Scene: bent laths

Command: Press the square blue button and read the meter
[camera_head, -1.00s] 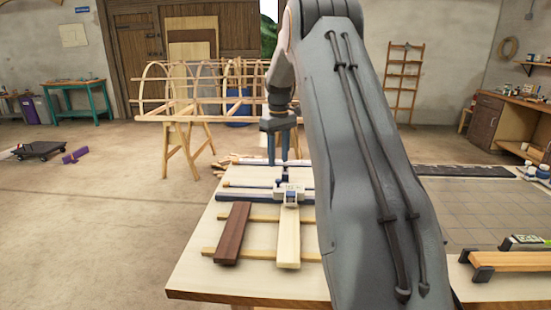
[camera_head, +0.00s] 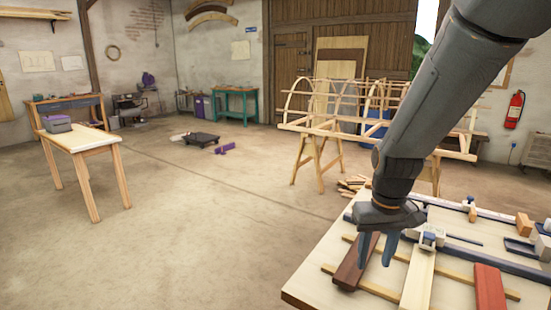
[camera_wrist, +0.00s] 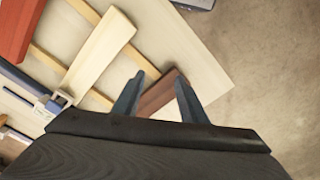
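My gripper (camera_head: 377,252) points down over the near left part of the workbench (camera_head: 312,284), by the dark brown lath (camera_head: 352,268). In the wrist view its two fingers (camera_wrist: 157,98) are apart. The brown lath (camera_wrist: 162,92) shows between and beyond them; I cannot tell whether they touch it. A pale lath (camera_head: 418,280) lies to its right, with a small white and blue fitting (camera_head: 428,238) at its far end. I cannot make out a square blue button or a meter readout in the current views.
A red lath (camera_head: 489,290) lies right of the pale one, across thin wooden strips. A grey box (camera_head: 57,123) stands on a side table (camera_head: 85,140) at the left. A ribbed wooden frame (camera_head: 340,115) on trestles stands behind the workbench.

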